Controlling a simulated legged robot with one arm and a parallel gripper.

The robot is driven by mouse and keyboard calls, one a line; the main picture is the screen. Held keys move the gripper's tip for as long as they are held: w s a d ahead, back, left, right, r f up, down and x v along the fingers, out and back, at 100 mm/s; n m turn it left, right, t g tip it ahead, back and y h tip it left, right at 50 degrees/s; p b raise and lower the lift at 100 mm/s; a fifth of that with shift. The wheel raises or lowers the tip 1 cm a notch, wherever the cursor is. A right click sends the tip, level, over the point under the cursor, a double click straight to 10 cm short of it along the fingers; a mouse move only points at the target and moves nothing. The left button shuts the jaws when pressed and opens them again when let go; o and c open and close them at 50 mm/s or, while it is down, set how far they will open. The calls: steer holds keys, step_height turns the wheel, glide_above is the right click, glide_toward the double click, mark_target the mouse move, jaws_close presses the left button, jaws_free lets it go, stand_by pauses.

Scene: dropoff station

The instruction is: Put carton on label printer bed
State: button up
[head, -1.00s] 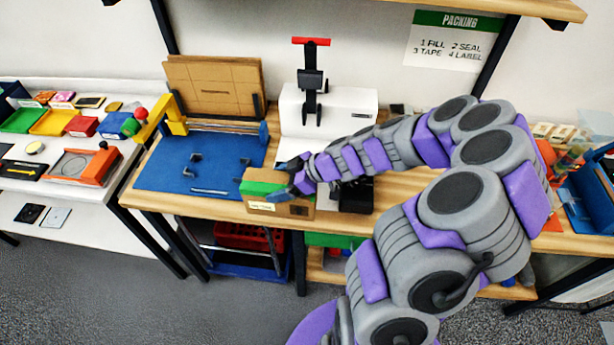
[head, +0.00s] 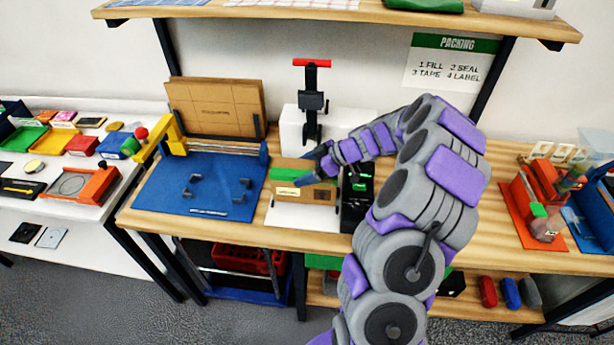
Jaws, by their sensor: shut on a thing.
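The carton (head: 288,190), a small brown box with a green band on top and a pale label on its front, is over the white bed (head: 302,215) in front of a white machine. My gripper (head: 314,172) reaches in from the right and is shut on the carton at its upper right side. The white machine (head: 342,122) stands behind, with a black press and red handle (head: 312,63) on it. The carton looks upright. I cannot tell whether its underside touches the bed.
A black device (head: 357,190) stands close to the right of the carton. A blue mat (head: 200,185) with small grey posts lies to the left, with flat cardboard (head: 215,105) behind it. An orange stand (head: 535,210) is at the right. Bare wood lies at the table's front edge.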

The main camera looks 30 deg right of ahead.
steer(key=shift+w+d, duration=0.1)
steer(key=shift+w, duration=0.1)
steer(key=shift+d+f, duration=0.1)
steer(key=shift+f, duration=0.2)
step_height(320, 180, down, 3)
steer(key=shift+w+d+f+b, duration=0.1)
steer(key=shift+b, duration=0.4)
steer(key=o, duration=1.4)
